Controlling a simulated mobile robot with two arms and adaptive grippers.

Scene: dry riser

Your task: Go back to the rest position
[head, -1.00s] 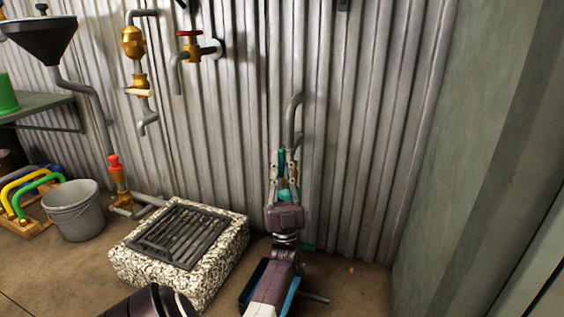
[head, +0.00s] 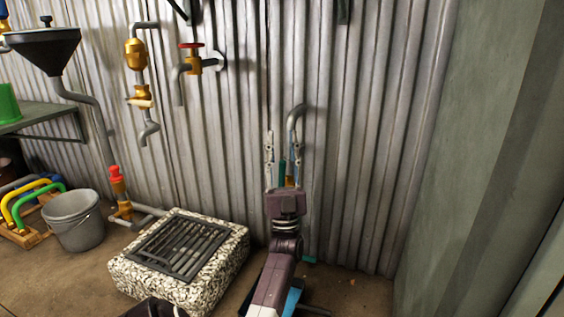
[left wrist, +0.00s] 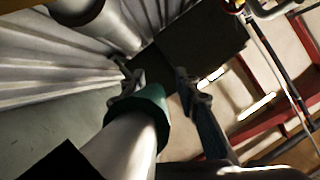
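My left gripper (head: 283,140) is in front of the corrugated wall, fingers pointing up and spread apart. A grey hooked pipe (head: 297,115) stands behind it, near the right finger. Teal and orange parts (head: 282,172) show between the fingers, partly hidden by the gripper. In the left wrist view the left gripper (left wrist: 160,75) has its two fingers apart. A pale pipe with a teal collar (left wrist: 150,108) shows between and below them; I cannot tell whether a finger touches it. My right gripper is not in view.
A stone block with a grate (head: 180,245) stands left of my arm, with a grey bucket (head: 75,220) beyond. A red-handled tap (head: 192,58) and a brass-fitted pipe (head: 137,55) are on the wall. A green-grey wall (head: 450,150) bounds the right side.

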